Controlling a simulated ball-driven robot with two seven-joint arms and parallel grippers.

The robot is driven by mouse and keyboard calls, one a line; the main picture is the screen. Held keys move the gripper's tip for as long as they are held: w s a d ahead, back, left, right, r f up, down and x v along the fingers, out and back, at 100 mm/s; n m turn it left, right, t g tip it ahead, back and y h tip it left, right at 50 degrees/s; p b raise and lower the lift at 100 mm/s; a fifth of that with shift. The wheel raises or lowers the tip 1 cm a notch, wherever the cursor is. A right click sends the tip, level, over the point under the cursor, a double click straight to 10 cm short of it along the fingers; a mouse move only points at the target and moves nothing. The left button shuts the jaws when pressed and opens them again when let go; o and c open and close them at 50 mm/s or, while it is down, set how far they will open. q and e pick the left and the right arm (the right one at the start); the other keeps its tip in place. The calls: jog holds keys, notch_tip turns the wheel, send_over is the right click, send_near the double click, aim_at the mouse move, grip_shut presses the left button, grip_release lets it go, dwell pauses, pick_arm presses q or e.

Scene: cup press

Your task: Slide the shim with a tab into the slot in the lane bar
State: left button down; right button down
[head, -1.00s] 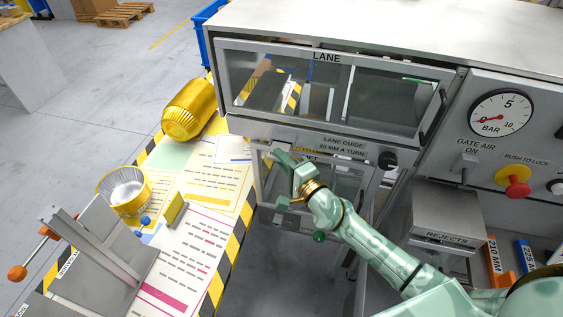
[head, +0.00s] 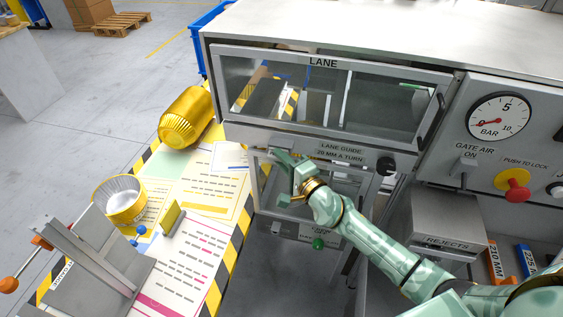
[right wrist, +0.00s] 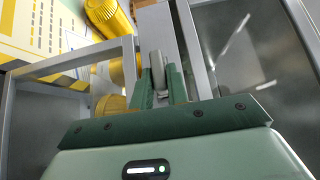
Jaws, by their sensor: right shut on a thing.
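My right gripper (head: 281,163) is in front of the framed lower window of the press, below the lane guide label. In the right wrist view its two green fingers (right wrist: 159,88) are shut on a narrow grey piece (right wrist: 157,66) with a rounded end. I cannot tell if this piece is the shim or a fixed handle. The slot and the tab are not made out. The lane window (head: 330,85) is above the gripper, with bars seen through its glass. My left gripper is not in view.
A yellow cup stack (head: 186,117) lies on the table at left. An open yellow cup (head: 124,208) and a small yellow block (head: 172,220) stand nearer, beside a grey gauge stand (head: 110,265). A rejects box (head: 447,215) and a red button (head: 512,196) are at right.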

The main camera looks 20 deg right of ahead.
jog(key=shift+w+d, duration=0.2)
jog(key=shift+w, duration=0.05)
jog(key=c, duration=1.3)
grip_release()
jog(key=v, duration=1.6)
jog(key=shift+p, duration=0.35)
jog(key=shift+s+d, duration=0.1)
